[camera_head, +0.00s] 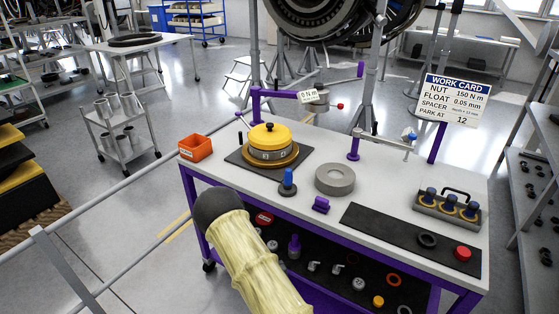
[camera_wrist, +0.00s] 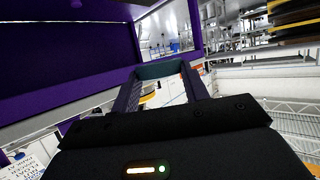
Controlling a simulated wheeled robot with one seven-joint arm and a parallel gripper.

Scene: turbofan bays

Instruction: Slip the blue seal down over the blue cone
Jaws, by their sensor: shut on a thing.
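The blue cone (camera_head: 288,176) stands upright on a dark round base near the front edge of the bench, with no ring seen around it. My gripper (camera_wrist: 160,80) shows in the wrist view, its two fingers spread around a dark teal-blue piece (camera_wrist: 160,70) that spans their tips. I take this piece to be the blue seal; its full shape is hidden. In the head view my sleeved arm reaches up in front of the bench's left front, and the gripper and seal cannot be made out there. The seal is apart from the cone.
The bench (camera_head: 262,204) carries a yellow-topped round part (camera_head: 270,137) on a dark mat, a grey ring (camera_head: 335,179), a purple block (camera_head: 321,205) and an orange bin (camera_head: 195,147). A tray (camera_head: 446,208) of blue-topped pieces and a red button (camera_head: 462,254) lie right.

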